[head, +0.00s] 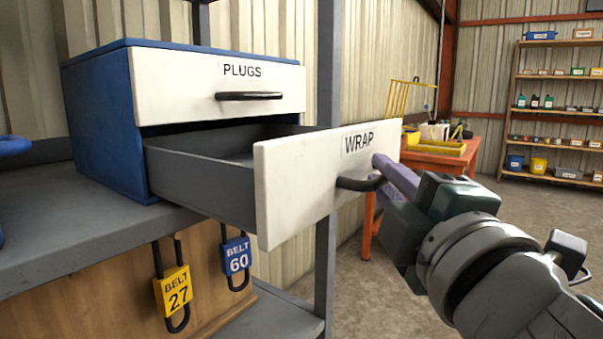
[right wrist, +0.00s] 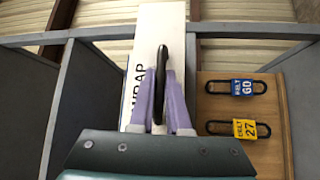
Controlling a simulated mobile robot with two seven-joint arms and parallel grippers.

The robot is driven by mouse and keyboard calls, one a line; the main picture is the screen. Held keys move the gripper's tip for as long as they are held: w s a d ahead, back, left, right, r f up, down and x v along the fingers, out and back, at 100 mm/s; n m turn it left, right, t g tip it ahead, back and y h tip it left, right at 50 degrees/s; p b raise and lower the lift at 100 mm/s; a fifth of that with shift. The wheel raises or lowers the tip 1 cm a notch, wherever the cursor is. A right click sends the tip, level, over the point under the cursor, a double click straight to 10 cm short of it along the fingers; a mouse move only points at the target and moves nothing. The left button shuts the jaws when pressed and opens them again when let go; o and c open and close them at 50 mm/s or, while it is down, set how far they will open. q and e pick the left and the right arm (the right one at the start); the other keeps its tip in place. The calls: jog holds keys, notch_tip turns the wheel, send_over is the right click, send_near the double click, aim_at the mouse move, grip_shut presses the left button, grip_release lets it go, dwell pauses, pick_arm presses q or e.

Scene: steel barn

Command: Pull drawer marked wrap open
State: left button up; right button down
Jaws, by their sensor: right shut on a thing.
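The drawer marked WRAP (head: 300,185) stands pulled well out of the blue cabinet (head: 100,120), below the shut drawer marked PLUGS (head: 190,82). Its grey inside shows and looks empty where visible. Its black handle (head: 355,184) is on the white front. My right gripper (head: 384,176) is at this handle, its purple fingers shut on it. In the right wrist view the fingers (right wrist: 165,105) lie on both sides of the handle (right wrist: 161,72). My left gripper is not in view.
The cabinet stands on a grey shelf (head: 40,235) with an upright post (head: 327,70) behind the drawer. An orange table (head: 440,158) stands behind. Open floor lies at right.

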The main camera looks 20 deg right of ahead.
jog(key=c, duration=1.2)
grip_release()
jog(key=shift+w, duration=0.1)
jog(key=shift+o, duration=0.2)
jog(key=s+a+f+b, duration=0.1)
jog(key=s+b, duration=0.2)
jog(key=s, duration=0.6)
jog(key=shift+s+a+f, duration=0.15)
jog(key=shift+s+f, duration=0.05)
jog(key=shift+s, duration=0.2)
jog(key=shift+s, duration=0.1)
